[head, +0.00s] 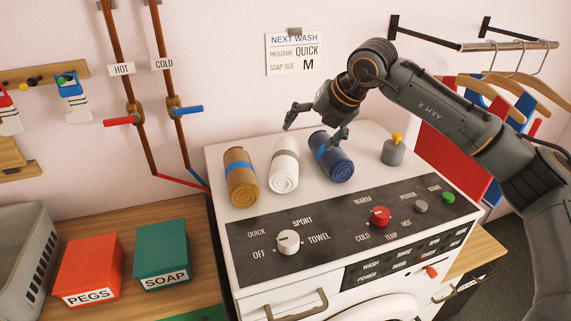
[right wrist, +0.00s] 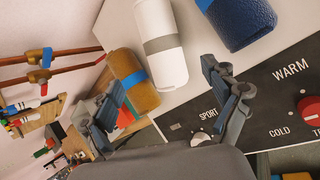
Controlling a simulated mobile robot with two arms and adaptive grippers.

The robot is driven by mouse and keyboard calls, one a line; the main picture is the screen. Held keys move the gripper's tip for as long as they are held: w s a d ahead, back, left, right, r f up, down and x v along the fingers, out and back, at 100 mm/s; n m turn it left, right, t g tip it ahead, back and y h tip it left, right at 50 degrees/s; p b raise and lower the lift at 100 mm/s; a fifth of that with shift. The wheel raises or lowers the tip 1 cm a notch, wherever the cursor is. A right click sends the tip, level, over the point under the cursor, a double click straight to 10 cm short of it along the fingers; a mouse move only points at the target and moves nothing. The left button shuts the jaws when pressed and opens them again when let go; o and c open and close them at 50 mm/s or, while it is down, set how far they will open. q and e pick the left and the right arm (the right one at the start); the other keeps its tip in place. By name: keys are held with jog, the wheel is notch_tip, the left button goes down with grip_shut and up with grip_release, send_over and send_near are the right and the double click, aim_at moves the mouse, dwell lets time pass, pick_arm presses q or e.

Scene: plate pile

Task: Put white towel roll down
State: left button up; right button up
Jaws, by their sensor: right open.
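The white towel roll (head: 284,168), with a grey band, lies on the white top of the washing machine (head: 225,155). It lies between the brown roll (head: 240,178) and the blue roll (head: 332,160). My right gripper (head: 317,124) is open and empty, above the machine top near the white and blue rolls. One of its fingers overlaps the blue roll in the head view; I cannot tell whether they touch. In the right wrist view, the white roll (right wrist: 160,48) shows beyond the open fingers (right wrist: 162,78). My left gripper is not in view.
A grey weight with a yellow knob (head: 393,151) stands right of the blue roll. The dark control panel (head: 335,232) slopes at the front. Red (head: 88,268) and green (head: 162,254) boxes sit on the wooden counter at left. Pipes and a clothes rail are on the wall.

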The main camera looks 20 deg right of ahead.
aim_at(290, 157)
jog(key=p+x, duration=0.1)
jog(key=x, duration=0.5)
jog(key=shift+w+a+f+p, duration=0.15)
jog(key=shift+w+f+p, duration=0.05)
jog(key=shift+p, duration=0.1)
jog(key=p+x, duration=0.2)
jog(key=x, duration=0.1)
jog(key=p+x, duration=0.1)
jog(key=shift+s+a+f, duration=0.1)
jog(key=shift+f, duration=0.4)
jog(key=shift+a+f, duration=0.1)
jog(key=shift+f, duration=0.2)
jog(key=shift+r, duration=0.1)
jog(key=c, duration=1.5)
